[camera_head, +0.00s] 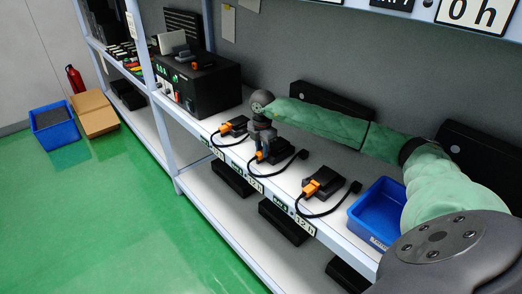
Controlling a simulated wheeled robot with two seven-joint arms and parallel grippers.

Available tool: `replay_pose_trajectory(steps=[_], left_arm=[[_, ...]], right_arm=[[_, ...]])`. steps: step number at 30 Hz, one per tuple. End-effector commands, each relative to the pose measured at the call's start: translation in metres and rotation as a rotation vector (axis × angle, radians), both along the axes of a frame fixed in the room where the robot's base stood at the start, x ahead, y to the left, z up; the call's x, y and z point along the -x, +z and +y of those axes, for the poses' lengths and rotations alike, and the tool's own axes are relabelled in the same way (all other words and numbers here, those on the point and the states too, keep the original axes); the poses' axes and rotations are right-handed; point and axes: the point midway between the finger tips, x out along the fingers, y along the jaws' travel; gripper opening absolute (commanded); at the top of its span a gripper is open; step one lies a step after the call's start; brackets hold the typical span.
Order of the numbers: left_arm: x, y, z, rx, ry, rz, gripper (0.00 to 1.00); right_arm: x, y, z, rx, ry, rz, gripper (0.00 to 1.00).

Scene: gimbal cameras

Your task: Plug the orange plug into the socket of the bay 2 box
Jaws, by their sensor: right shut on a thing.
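Three small black boxes with orange plugs and black cables stand along the shelf. My right gripper (262,150) reaches down at the middle box (274,155), probably the bay 2 box, though the bay labels are too small to read surely. The gripper is shut on the orange plug (259,156) at that box's left side. The plug's black cable (252,170) hangs over the shelf edge. The socket is hidden, and I cannot tell whether the plug is in it or just beside it. My left gripper is out of view.
The left box (237,124) and the right box (327,177) with its orange plug (310,188) flank the middle one. A blue bin (378,208) stands at right.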

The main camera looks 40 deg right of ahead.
Motion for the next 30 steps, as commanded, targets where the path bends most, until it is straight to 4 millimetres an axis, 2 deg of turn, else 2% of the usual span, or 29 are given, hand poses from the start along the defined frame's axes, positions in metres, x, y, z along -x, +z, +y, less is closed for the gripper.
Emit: replay_pose_trajectory(steps=[12,13,16,30], left_arm=[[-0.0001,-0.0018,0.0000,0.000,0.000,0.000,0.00],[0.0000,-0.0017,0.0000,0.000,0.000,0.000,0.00],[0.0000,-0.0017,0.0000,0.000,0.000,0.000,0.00],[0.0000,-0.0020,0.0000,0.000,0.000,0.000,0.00]], right_arm=[[-0.0006,0.0007,-0.0070,0.002,-0.001,0.000,0.00],[-0.0006,0.0007,-0.0071,0.002,-0.001,0.000,0.30],[-0.0005,0.0007,-0.0076,0.003,-0.002,0.000,0.48],[-0.0006,0.0012,-0.0093,0.006,-0.004,-0.001,0.50]])
